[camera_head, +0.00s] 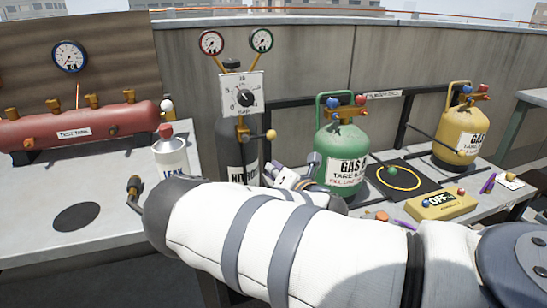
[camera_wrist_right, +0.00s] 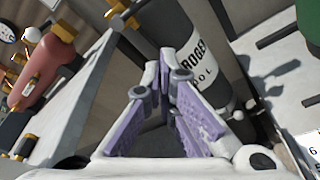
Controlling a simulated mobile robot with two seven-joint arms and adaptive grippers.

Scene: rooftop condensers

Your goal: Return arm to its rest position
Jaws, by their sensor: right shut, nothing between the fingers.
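My right arm, in a white padded sleeve with grey bands, stretches across the lower middle of the head view. My right gripper (camera_head: 308,166) shows partly beyond it, between the dark nitrogen cylinder (camera_head: 238,150) and the green gas cylinder (camera_head: 342,150). In the right wrist view the gripper's purple-padded fingers (camera_wrist_right: 165,76) come together at their tips with nothing between them. The nitrogen cylinder (camera_wrist_right: 197,60) stands just beyond the fingers there. My left gripper is not in view.
A red test tank (camera_head: 80,124) and a leak spray can (camera_head: 171,155) are on the left bench (camera_head: 110,225). A yellow gas cylinder (camera_head: 460,138), black mat (camera_head: 418,171) and yellow scale box (camera_head: 441,205) are on the right bench. A wall stands behind.

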